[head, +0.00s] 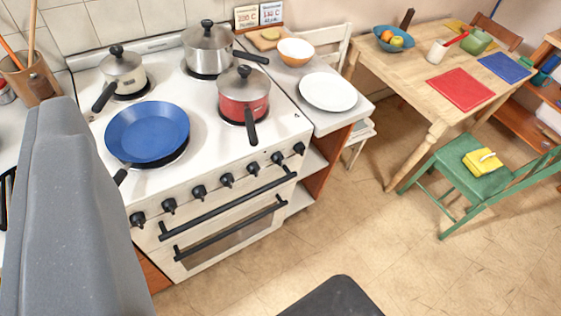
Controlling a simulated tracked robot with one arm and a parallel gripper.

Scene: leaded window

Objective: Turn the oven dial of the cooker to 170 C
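The white cooker (215,165) stands at the left, its front turned toward the lower right. A row of several black knobs runs along its front panel, among them one at the left end (137,219), one in the middle (226,180) and one at the right end (299,148). I cannot tell which knob is the oven dial, and no markings are readable. A large grey part of mine fills the left edge and hides the cooker's left front corner. A dark part of mine shows at the bottom edge. No fingertips can be made out, and nothing of mine visibly grips a knob.
Black handle bars (230,205) cross the oven front below the knobs. A table and green chair (470,180) stand right; floor between is clear.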

